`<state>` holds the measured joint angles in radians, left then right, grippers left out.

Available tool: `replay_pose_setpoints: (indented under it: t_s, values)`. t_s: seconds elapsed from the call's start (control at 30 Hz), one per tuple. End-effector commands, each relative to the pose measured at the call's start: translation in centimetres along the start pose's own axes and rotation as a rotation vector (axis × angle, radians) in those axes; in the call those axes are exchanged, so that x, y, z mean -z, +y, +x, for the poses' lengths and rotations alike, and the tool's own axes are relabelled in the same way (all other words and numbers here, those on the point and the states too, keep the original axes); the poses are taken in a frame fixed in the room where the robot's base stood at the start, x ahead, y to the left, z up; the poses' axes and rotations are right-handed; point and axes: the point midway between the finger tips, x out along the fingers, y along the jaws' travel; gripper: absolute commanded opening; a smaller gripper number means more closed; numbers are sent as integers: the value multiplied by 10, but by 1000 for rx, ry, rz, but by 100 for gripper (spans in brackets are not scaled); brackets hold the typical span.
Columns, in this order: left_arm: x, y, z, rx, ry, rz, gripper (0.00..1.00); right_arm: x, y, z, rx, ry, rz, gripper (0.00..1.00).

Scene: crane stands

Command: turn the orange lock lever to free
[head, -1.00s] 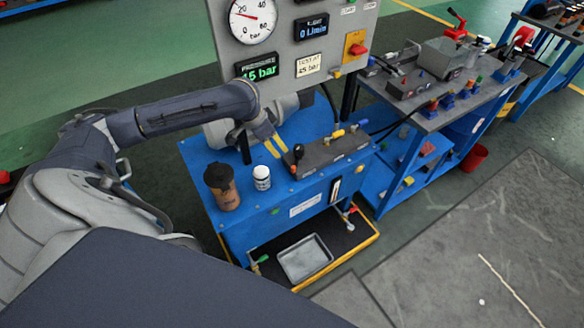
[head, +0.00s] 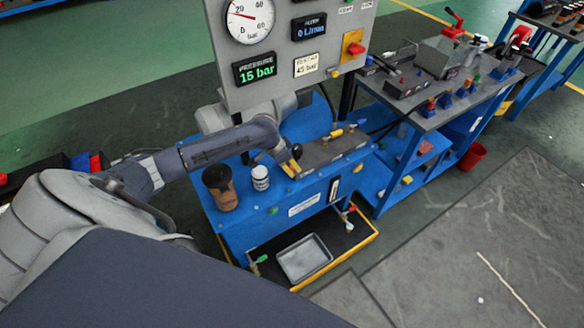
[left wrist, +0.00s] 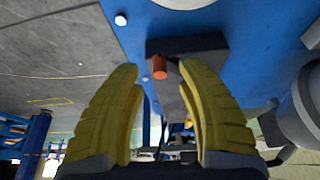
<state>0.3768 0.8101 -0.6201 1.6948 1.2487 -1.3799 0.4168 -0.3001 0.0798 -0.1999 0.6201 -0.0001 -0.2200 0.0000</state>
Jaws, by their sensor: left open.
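My left gripper (head: 291,168) is open, with its yellow fingers at the left end of the grey valve block (head: 325,153) on the blue bench. In the left wrist view an orange stub (left wrist: 159,67), which looks like the lock lever, stands out from a dark block (left wrist: 210,45). It appears between the two open yellow fingertips, with no clear contact. My right gripper is in neither view.
A brown cup with a dark top (head: 220,188) and a white bottle (head: 260,177) stand left of the gripper. The gauge panel (head: 290,75) rises behind, with a red switch (head: 355,48). A grey tray (head: 304,258) lies low in front. A tool bench (head: 430,118) stands to the right.

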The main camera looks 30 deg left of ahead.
Motion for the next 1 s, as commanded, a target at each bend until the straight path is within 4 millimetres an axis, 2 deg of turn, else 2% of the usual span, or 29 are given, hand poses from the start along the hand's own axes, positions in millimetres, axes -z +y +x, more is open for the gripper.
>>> replay_pose_setpoints:
  t_s: [0.1,0.27,0.7,1.0]
  values:
    - [0,0,12,-1,1,-2,38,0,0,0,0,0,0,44]
    - [0,0,21,0,0,0,38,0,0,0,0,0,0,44]
    - [0,0,24,0,1,0,37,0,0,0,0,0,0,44]
    - [0,0,24,0,1,0,2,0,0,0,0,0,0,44]
